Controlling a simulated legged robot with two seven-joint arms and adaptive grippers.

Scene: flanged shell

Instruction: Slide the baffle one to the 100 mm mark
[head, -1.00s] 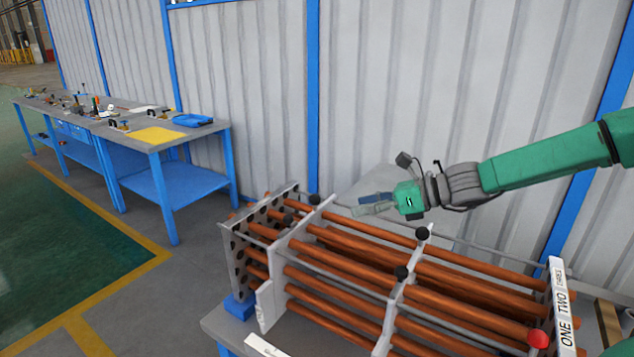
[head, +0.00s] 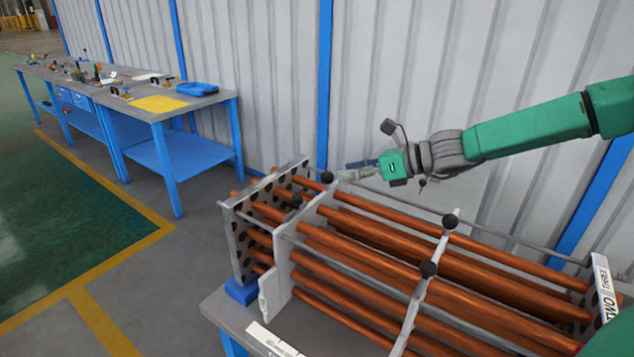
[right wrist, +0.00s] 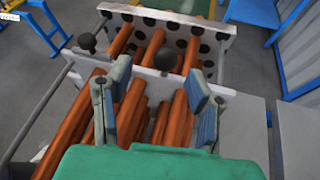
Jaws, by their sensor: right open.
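A bundle of copper tubes (head: 370,240) runs through upright grey plates. The baffle plate (head: 275,275) near the left end has black knobs (head: 328,178) on its top; which baffle is one is not readable on it. In the right wrist view this baffle (right wrist: 235,108) crosses ahead of the fingers. My right gripper (head: 352,170) is open, close beside the baffle's far knob. In the right wrist view its fingers (right wrist: 158,75) stand apart, with a knob (right wrist: 165,59) just beyond and between their tips; no contact shows. A white strip (head: 270,340) lies along the bench, its marks unreadable. My left gripper is not seen.
A perforated end plate (head: 238,245) stands left of the baffle on a blue block (head: 240,290). Another baffle (head: 412,310) with black knobs stands further right. A label plate (head: 605,285) stands at the right. A corrugated wall (head: 420,80) is close behind.

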